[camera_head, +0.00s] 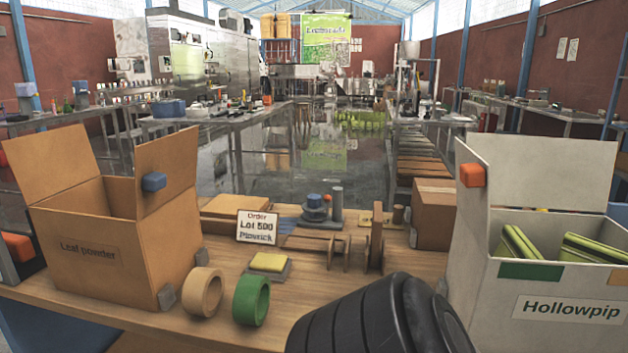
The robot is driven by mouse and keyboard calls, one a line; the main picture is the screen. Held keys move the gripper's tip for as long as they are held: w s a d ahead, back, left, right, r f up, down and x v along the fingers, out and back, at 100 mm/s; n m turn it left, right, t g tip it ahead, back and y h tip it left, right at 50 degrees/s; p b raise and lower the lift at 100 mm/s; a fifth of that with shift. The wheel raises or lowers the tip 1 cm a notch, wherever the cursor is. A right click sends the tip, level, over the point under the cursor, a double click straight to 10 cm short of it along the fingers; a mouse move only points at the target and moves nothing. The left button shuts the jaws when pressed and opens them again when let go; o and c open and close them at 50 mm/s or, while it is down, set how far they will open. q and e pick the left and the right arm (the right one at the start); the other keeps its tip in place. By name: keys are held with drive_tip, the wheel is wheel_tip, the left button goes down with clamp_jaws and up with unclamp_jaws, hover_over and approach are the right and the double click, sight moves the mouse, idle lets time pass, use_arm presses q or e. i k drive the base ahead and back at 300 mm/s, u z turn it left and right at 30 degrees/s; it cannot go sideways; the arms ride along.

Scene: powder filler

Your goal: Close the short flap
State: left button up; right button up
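A brown cardboard box (95,260) labelled "Leaf powder" stands open at the left of the table. One flap (52,164) stands up at its back left, and another flap (170,165) with a blue block (154,182) stands up at its right. A white box (470,245) labelled "Hollowpip" stands open at the right. A broad flap (540,170) stands up at its back, with an orange block (472,175) at the upright left edge. Green packets (518,243) show inside. I cannot tell which flap is the short one. Neither gripper can be made out.
A large black ribbed part (365,320) covers the front middle of the table. Tape rolls, tan (203,291) and green (251,300), stand beside the brown box. A yellow sponge-like block (268,262), an order sign (258,227) and wooden spools (345,250) occupy the middle.

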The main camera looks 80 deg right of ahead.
sight(472, 173)
drive_tip(key=i, duration=0.15)
drive_tip(key=z, duration=3.35)
drive_tip(key=i, duration=0.5)
drive_tip(key=z, duration=0.05)
